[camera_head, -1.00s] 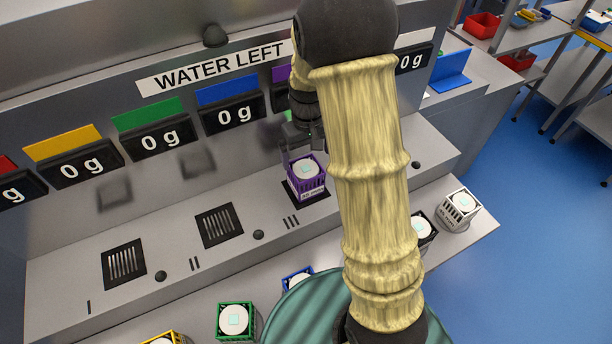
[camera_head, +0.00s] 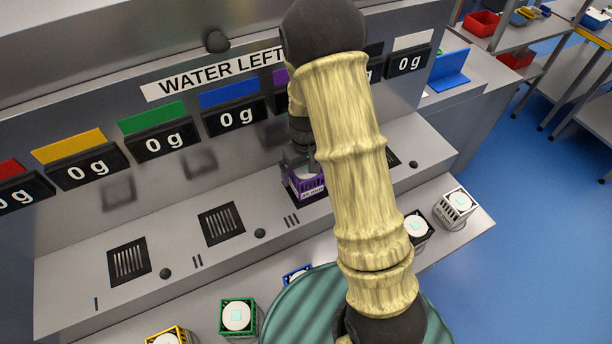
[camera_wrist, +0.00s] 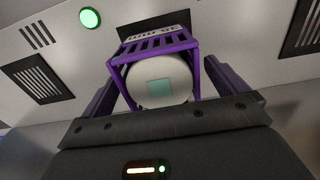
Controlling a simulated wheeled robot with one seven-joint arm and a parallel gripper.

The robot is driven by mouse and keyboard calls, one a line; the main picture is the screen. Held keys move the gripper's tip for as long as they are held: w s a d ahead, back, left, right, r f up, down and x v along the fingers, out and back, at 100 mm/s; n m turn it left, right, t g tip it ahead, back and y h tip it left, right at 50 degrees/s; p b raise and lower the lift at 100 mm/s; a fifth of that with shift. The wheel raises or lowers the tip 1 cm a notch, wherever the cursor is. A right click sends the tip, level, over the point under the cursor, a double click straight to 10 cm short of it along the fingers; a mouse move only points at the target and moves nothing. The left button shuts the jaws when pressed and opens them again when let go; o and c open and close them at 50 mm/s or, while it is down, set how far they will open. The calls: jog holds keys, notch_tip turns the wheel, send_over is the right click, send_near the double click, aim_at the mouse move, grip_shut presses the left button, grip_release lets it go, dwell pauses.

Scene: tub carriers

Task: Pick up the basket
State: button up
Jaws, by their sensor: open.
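The purple basket (camera_head: 311,190) stands on a dark grated pad on the grey bench ledge, below the WATER LEFT sign. In the wrist view the purple basket (camera_wrist: 160,43) holds a white round tub with a pale teal square on top. My gripper (camera_head: 298,163) is over the basket, its lower end close to the basket's top. In the wrist view the two fingers of my gripper (camera_wrist: 164,78) are apart, one on either side of the basket. I cannot tell whether they touch it. My gripper hides part of the basket's top in the head view.
Green (camera_head: 238,316), yellow (camera_head: 168,336), blue, black (camera_head: 418,228) and white (camera_head: 457,205) baskets stand along the lower front shelf. Empty grated pads (camera_head: 221,224) lie left of the purple basket. Display panels line the wall close behind it.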

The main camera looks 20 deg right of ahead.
jog(key=shift+c, duration=0.2)
dwell(0.3)
jog(key=c, duration=1.5)
jog(key=shift+w+r, duration=0.1)
jog(key=shift+r, duration=0.05)
notch_tip(320, 180, up, 10)
jog(key=b, duration=0.2)
jog(key=shift+b, duration=0.35)
